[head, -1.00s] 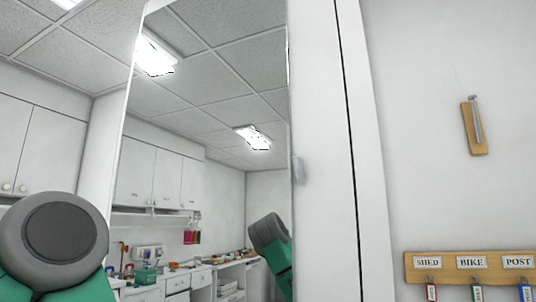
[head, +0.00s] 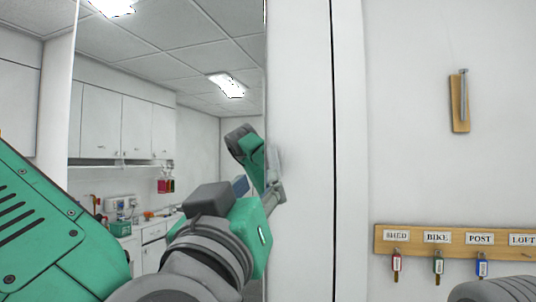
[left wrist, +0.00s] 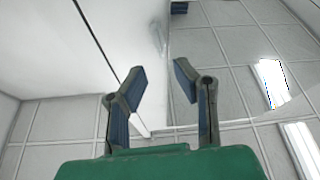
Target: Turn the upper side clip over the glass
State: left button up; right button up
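The glass (head: 215,130) is a tall mirror-like pane on the wall in the head view, reflecting the room. A small pale grey clip (head: 276,158) sits at its right edge, partly hidden by my gripper; its turn is hard to tell. In the left wrist view, a faint pale shape that may be the clip (left wrist: 160,38) lies beyond the fingertips, by the edge of the glass (left wrist: 210,50). My left gripper (head: 260,186) is just below the clip. Its two fingers stand apart and empty in the left wrist view (left wrist: 159,80). My right gripper is not in view.
A white panel (head: 298,240) lies right of the glass. Farther right are a wooden key rack (head: 385,240) with labelled tags and a small wooden block (head: 459,103) with a metal pin.

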aim_at(270, 162)
pick_arm(q)
jog(key=p+x, duration=0.2)
jog(key=x, duration=0.5)
jog(key=shift+w+d, duration=0.1)
jog(key=shift+w, duration=0.2)
grip_shut()
